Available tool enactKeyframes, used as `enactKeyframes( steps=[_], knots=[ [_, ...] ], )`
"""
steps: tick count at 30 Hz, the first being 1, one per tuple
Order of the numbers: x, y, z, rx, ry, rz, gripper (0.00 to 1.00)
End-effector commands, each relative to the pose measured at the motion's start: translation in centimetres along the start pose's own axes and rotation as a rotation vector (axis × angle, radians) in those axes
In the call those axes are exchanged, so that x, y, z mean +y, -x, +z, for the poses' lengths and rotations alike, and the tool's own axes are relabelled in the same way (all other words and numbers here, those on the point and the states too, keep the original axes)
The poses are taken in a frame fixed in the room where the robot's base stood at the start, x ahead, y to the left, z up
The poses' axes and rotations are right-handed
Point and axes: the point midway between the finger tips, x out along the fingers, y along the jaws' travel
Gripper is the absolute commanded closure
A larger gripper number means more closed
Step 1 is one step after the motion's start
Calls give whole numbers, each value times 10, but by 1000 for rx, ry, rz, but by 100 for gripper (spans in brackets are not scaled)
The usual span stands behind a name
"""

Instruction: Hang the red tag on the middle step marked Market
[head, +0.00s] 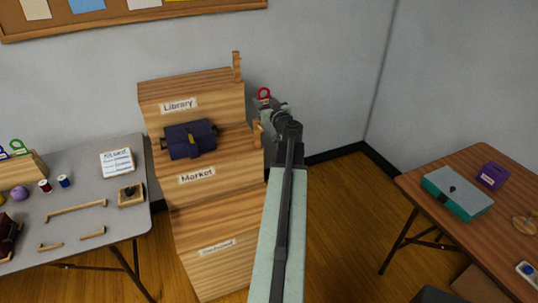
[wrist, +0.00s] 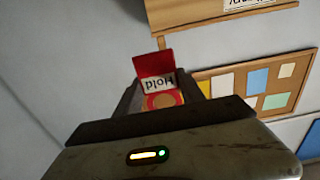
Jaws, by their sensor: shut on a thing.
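The red tag shows as a red loop (head: 264,93) at the tip of my gripper (head: 268,104) in the head view. In the wrist view the red tag (wrist: 154,66), with the word Hold upside down, sits between the jaws of my gripper (wrist: 158,98), which is shut on it. The wooden stepped stand (head: 215,215) is left of my arm. Its middle step, marked Market (head: 197,175), bears a dark blue bundle (head: 190,140). A wooden peg (head: 257,133) stands at that step's right end, partly hidden by my arm. The tag is above and slightly right of this peg, apart from it.
The top step is marked Library (head: 179,105) and has a tall peg (head: 237,66). A grey table (head: 75,190) at left holds spools, wooden pieces and green and blue loops. A brown table (head: 440,185) at right bears a teal box (head: 457,193) and a purple box (head: 492,175).

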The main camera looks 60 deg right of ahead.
Motion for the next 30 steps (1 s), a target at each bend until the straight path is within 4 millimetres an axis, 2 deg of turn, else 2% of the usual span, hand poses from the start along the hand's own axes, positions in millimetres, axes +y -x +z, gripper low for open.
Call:
enactKeyframes(
  steps=[1, 6, 10, 13, 17, 30],
  knots=[
    [-1, 12, 41, 0, 0, 1, 91],
    [-6, 46, 117, 0, 0, 1, 91],
    [-9, 66, 158, 0, 0, -1, 91],
    [-10, 74, 169, -1, 0, -1, 91],
    [-9, 75, 165, -1, 0, -1, 91],
    [-8, 58, 165, -1, 0, -1, 91]
  ],
)
